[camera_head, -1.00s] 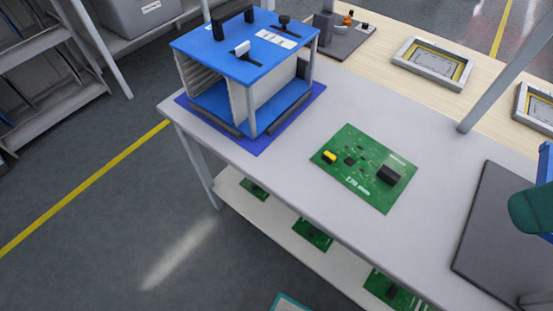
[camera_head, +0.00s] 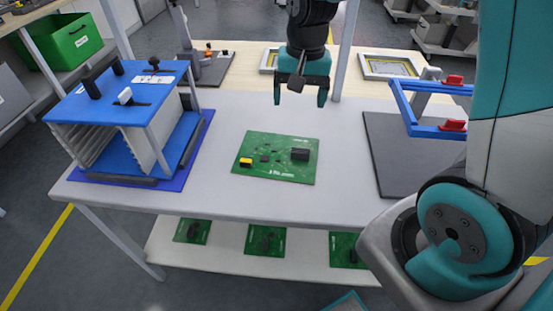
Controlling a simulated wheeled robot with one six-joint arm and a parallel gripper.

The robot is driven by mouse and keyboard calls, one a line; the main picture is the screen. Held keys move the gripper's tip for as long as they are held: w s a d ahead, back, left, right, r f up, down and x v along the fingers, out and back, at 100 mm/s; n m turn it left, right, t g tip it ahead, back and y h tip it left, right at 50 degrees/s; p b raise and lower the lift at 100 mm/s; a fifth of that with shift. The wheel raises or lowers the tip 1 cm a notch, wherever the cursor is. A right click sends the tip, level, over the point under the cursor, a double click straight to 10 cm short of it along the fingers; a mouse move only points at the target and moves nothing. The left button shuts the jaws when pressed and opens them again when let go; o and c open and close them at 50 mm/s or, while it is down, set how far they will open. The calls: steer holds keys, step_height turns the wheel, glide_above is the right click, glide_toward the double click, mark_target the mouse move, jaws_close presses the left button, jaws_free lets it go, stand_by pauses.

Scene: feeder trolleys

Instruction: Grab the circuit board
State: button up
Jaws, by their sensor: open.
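A green circuit board (camera_head: 275,158) lies flat on the grey tabletop, with a yellow part at its left and a black block at its right. My gripper (camera_head: 301,103) hangs above and behind the board in the picture, fingers pointing down. It is open and empty, apart from the board. More green boards lie on the white lower shelf, such as one at the left (camera_head: 193,231), one in the middle (camera_head: 265,239) and one at the right (camera_head: 345,249), the last partly hidden by my arm.
A blue-topped rack (camera_head: 118,93) stands on a blue mat at the left. A dark grey plate (camera_head: 418,160) with a blue frame (camera_head: 408,108) is at the right. Framed panels (camera_head: 390,66) lie on the wooden table behind. The tabletop around the board is clear.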

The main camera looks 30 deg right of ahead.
step_height(320, 180, down, 3)
steer(key=w+d+m, duration=0.2)
steer(key=d, duration=0.1)
glide_above(301, 151)
steer(key=shift+h, duration=0.3)
step_height(301, 151, down, 11)
steer(key=shift+s+f, duration=0.1)
steer(key=shift+f+p, duration=0.35)
steer(key=shift+f, duration=2.45)
steer(key=shift+r, duration=0.1)
steer(key=c, duration=1.2)
